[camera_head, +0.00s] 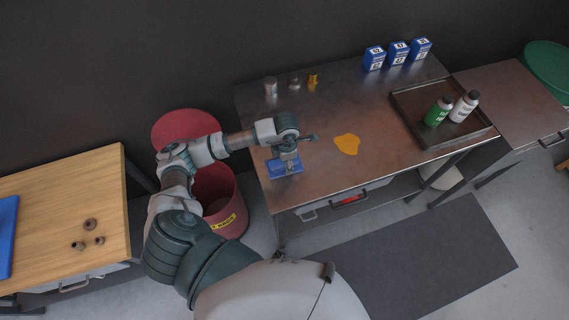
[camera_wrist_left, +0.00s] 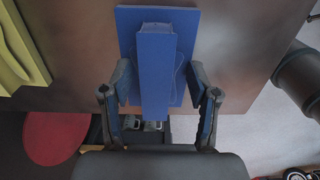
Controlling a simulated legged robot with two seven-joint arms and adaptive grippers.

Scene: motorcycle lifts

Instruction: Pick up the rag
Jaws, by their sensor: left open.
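The blue rag (camera_head: 284,169) lies near the left end of the metal workbench. In the left wrist view the rag (camera_wrist_left: 153,75) is a flat blue square with a raised, folded strip running down its middle. My left gripper (camera_head: 287,158) is directly over it and partly hides it. In the left wrist view my left gripper (camera_wrist_left: 157,88) is open, with one finger on each side of the raised strip. A gap shows between each finger and the strip. I cannot tell how high the fingertips are above the bench. My right gripper is not in view.
A tray (camera_head: 408,112) holds a green bottle (camera_head: 438,111) and a white bottle (camera_head: 464,106). Blue boxes (camera_head: 398,53) stand at the back. A red bin (camera_head: 232,205) stands left of the bench.

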